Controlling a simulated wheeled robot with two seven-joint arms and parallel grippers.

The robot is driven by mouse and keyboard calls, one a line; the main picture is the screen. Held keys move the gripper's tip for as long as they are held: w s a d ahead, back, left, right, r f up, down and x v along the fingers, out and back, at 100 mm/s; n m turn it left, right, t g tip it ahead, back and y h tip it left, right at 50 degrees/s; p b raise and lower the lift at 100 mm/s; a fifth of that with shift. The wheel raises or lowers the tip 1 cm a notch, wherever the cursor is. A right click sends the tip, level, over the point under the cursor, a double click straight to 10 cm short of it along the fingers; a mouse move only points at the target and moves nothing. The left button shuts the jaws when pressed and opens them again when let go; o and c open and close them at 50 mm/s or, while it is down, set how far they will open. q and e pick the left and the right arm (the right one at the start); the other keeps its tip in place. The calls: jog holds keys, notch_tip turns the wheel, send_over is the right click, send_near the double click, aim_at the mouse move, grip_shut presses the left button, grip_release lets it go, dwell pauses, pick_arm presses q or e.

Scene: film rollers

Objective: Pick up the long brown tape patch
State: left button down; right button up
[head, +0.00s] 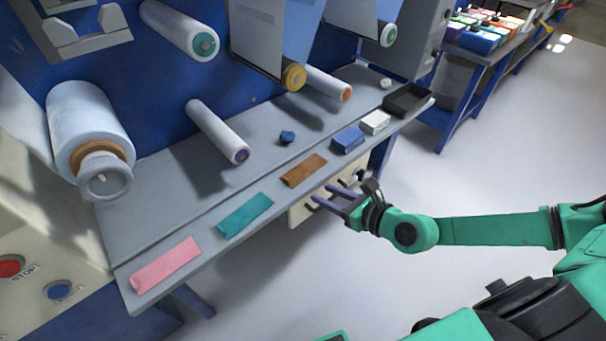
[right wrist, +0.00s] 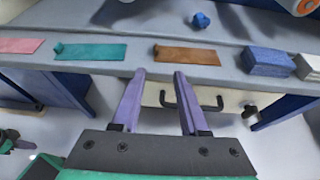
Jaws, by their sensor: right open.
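The long brown tape patch (head: 304,170) lies flat near the front edge of the grey shelf, between the teal patch and the blue block. It also shows in the right wrist view (right wrist: 187,55), beyond my fingertips. My right gripper (head: 326,198) is open and empty, with purple fingers, just off the shelf's front edge and apart from the patch. In the right wrist view my right gripper (right wrist: 160,76) points toward the shelf, its fingertips short of the brown patch.
A teal patch (head: 245,215) and a pink patch (head: 166,264) lie to the left on the grey shelf (head: 160,205). A blue block (head: 348,139), a white block (head: 375,122) and a dark tray (head: 408,100) stand to the right. A drawer handle (right wrist: 190,101) sits below the shelf edge. Film rollers overhang the shelf.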

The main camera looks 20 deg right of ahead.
jog(key=p, duration=0.2)
send_near(287, 179)
jog(key=w, duration=0.1)
jog(key=x, duration=0.7)
jog(key=shift+a+f+b, duration=0.25)
jog(key=shift+a+b, duration=0.05)
jog(key=shift+w+a+f, duration=0.1)
jog(key=shift+w+f, duration=0.05)
jog(key=shift+w, duration=0.1)
pick_arm(q)
jog(key=shift+s+a+f, duration=0.15)
jog(key=shift+s, duration=0.35)
jog(key=shift+s+a+f, duration=0.1)
jog(key=shift+s+f, duration=0.05)
jog(key=shift+s, duration=0.35)
pick_arm(e)
grip_shut()
